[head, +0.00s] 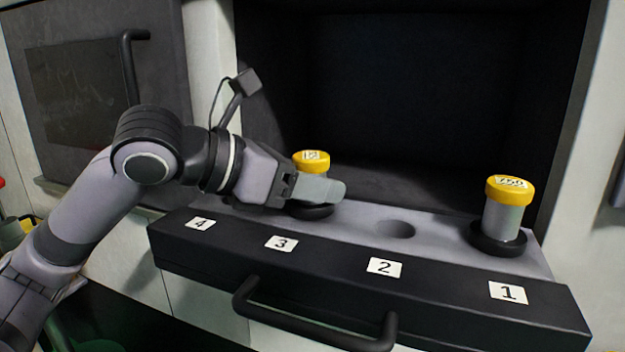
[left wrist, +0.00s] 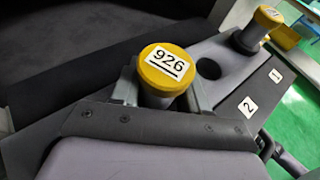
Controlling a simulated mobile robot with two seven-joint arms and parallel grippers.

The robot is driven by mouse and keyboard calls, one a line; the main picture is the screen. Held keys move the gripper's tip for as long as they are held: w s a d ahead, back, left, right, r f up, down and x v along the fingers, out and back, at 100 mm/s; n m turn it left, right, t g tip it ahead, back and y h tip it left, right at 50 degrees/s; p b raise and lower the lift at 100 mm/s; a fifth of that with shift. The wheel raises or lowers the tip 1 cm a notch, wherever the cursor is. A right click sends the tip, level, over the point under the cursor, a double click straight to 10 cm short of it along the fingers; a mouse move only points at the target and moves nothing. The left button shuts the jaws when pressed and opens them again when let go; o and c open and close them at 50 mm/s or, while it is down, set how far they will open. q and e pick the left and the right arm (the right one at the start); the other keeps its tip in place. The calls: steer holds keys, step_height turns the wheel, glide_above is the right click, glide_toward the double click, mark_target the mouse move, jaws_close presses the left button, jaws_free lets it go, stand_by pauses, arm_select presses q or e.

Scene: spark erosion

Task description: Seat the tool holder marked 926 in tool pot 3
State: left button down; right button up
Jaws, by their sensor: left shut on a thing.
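The tool holder marked 926 has a yellow cap (head: 311,161) and stands upright at tool pot 3, behind the label 3 (head: 281,243). Its number reads clearly on the cap in the left wrist view (left wrist: 166,66). My left gripper (head: 316,188) is shut on the holder's grey body below the cap, with one finger on each side (left wrist: 164,94). The holder's black collar shows under the fingers, level with the rack top. The pot's mouth is hidden, so I cannot tell whether the collar rests fully in it. My right gripper is not in view.
Another yellow-capped holder (head: 507,212) stands in pot 1 at the right. Pot 2 (head: 396,229) is an empty hole between the two holders. Pot 4 is hidden behind my arm. A black handle (head: 318,325) sticks out from the rack's front. A dark open recess lies behind.

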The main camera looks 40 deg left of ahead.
arm_select(q)
steer(key=shift+f, duration=0.1)
steer(key=shift+c, duration=2.4)
jaws_free()
steer(key=shift+f, duration=0.1)
